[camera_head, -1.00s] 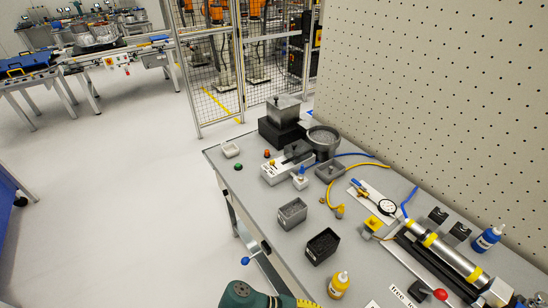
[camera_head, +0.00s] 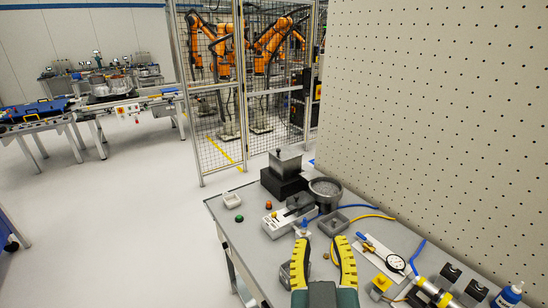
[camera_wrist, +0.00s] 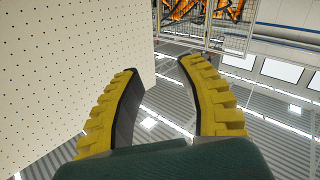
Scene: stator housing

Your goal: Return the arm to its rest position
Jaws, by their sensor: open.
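My gripper (camera_head: 322,262) is raised above the near part of the workbench in the head view, its yellow ribbed fingers pointing up and spread apart. In the wrist view my gripper (camera_wrist: 160,90) is open with nothing between the fingers. The wrist view looks past them to the pegboard, the ceiling and the caged area. In the head view the gripper covers part of a dark bin (camera_head: 285,275) on the bench. Most of my arm is out of view.
The grey workbench (camera_head: 245,240) holds a bowl feeder (camera_head: 325,188), small trays, a pressure gauge (camera_head: 396,263) and a blue bottle (camera_head: 508,297). A tall pegboard (camera_head: 430,110) stands along its right side. A mesh fence (camera_head: 215,100) encloses orange robots (camera_head: 280,40). The floor at left is clear.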

